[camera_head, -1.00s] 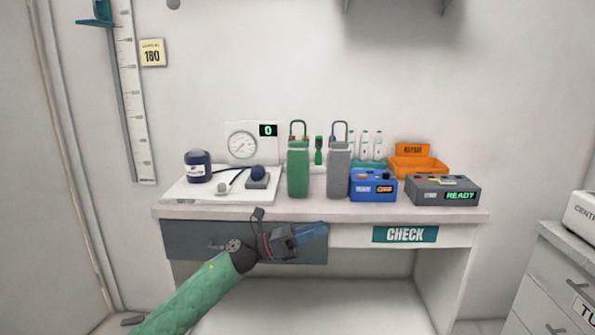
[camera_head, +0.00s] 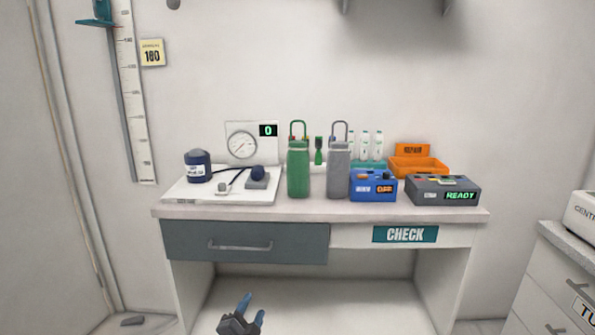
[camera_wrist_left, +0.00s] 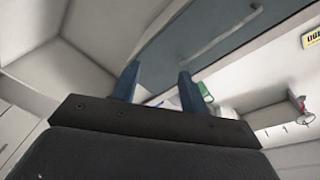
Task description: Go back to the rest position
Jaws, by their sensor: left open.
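My left gripper (camera_head: 251,309) shows at the bottom of the head view, low in front of the desk and below the drawer. Its two blue fingers are apart with nothing between them. In the left wrist view the same open fingers (camera_wrist_left: 156,84) stand apart in front of the grey drawer (camera_wrist_left: 205,30). The drawer (camera_head: 245,243) looks shut in the head view, with its handle clear of the gripper. My right gripper is in neither view.
On the desk (camera_head: 300,208) stand a gauge (camera_head: 242,146) with a dark blue cuff (camera_head: 198,166), a green holder (camera_head: 298,170), a grey holder (camera_head: 339,170), a blue box (camera_head: 373,185), a dark box reading READY (camera_head: 442,190) and an orange tray (camera_head: 418,167). A drawer cabinet (camera_head: 560,270) stands right.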

